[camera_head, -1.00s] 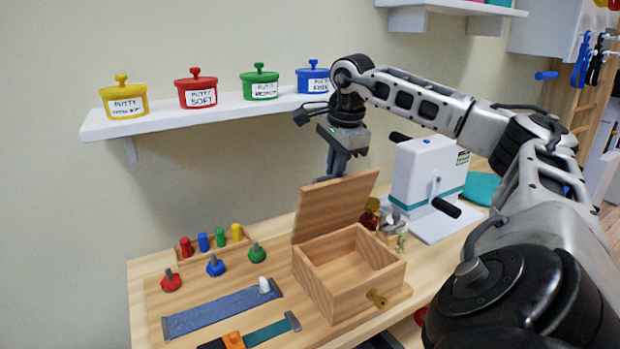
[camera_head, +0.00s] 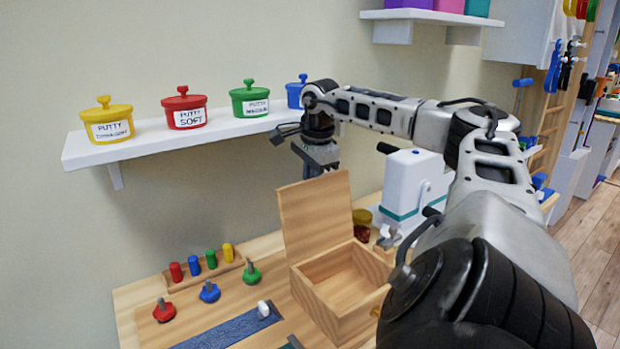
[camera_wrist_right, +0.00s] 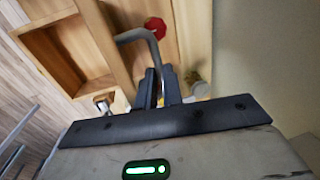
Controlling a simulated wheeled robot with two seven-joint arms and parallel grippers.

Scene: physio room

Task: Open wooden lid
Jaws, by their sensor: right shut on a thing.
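The wooden lid (camera_head: 318,212) stands up at the back edge of the open wooden box (camera_head: 335,325), tilted slightly backward. The box's inside looks empty. My right gripper (camera_head: 318,168) is behind the lid's top edge, its fingertips hidden there in the head view. The open box (camera_wrist_right: 68,55) shows at the left of that view. My left gripper is not in view.
A wall shelf (camera_head: 150,146) with putty pots is behind and left of my right arm. A white device with a crank (camera_head: 412,180) and a small jar (camera_head: 361,218) stand right of the lid. Coloured pegs (camera_head: 211,259) and knobs (camera_head: 209,292) are left of the box.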

